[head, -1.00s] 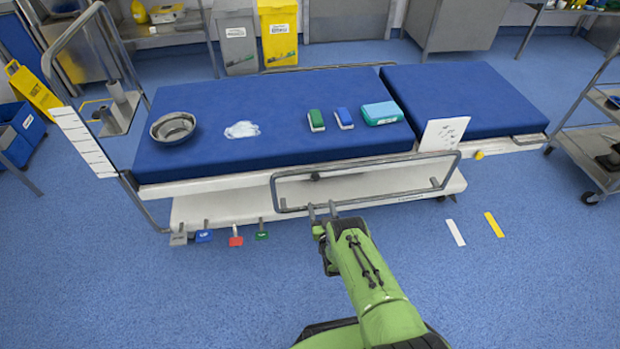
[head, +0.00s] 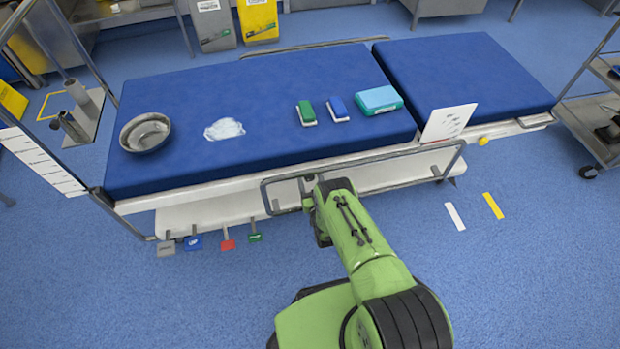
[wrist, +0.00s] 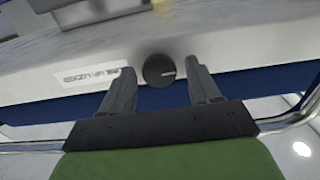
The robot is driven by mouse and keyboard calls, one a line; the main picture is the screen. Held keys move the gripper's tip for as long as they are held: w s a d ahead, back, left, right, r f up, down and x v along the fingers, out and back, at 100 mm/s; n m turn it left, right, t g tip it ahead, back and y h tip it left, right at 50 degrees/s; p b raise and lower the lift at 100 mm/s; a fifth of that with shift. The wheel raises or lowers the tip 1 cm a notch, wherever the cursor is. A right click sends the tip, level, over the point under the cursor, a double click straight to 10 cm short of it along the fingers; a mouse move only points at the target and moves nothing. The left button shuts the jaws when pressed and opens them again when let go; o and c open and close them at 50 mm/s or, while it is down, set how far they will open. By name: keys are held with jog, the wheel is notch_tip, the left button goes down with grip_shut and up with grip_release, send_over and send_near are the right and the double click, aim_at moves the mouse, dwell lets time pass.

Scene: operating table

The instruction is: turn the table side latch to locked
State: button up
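The side latch shows in the wrist view as a dark round knob (wrist: 159,70) with a small pale mark, on the table's pale side panel (wrist: 60,52). A label (wrist: 92,76) is beside it; its text is too blurred to read. My gripper (wrist: 161,78) is open, one finger on each side of the knob's lower part in the picture. I cannot tell whether either finger touches it. In the head view my gripper (head: 309,182) is at the near long side of the operating table (head: 265,95), by the side rail. My gripper hides the knob there.
A metal side rail (head: 265,200) runs around the gripper's place. Coloured pedals (head: 228,245) sit low at the left. A white card (head: 448,122) stands right of the rail. A bowl, gauze and boxes lie on the mattress.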

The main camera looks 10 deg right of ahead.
jog(key=c, duration=0.9)
jog(key=shift+m, duration=0.3)
jog(key=m, duration=0.3)
jog(key=shift+m, duration=0.4)
jog(key=m, duration=0.4)
jog(key=shift+d+f, duration=0.1)
jog(key=shift+d, duration=0.05)
jog(key=m, duration=0.5)
jog(key=shift+f+m+p, duration=0.1)
jog(key=shift+m+p, duration=0.2)
jog(key=shift+m, duration=1.9)
